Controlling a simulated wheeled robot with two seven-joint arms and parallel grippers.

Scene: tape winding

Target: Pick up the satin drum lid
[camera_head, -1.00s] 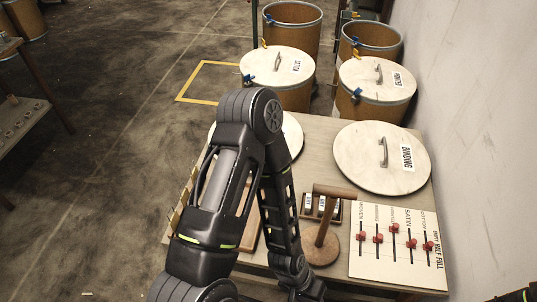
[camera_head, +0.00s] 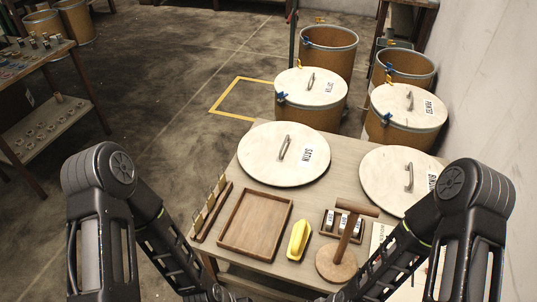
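The satin drum lid (camera_head: 259,160) is a round pale disc with a metal handle (camera_head: 285,147) and a "SATIN" label (camera_head: 308,154). It lies flat on the far left part of the table in the head view, fully visible and clear of my arms. Both my arms are folded at the lower left and lower right. My grippers are not visible; neither set of fingers shows in the picture.
The binding lid (camera_head: 388,188) lies to the right, partly behind my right arm. A wooden tray (camera_head: 222,243), a yellow object (camera_head: 298,240) and a wooden stand (camera_head: 337,262) are nearer. Lidded drums (camera_head: 311,105) (camera_head: 403,122) and open drums (camera_head: 329,60) stand beyond the table.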

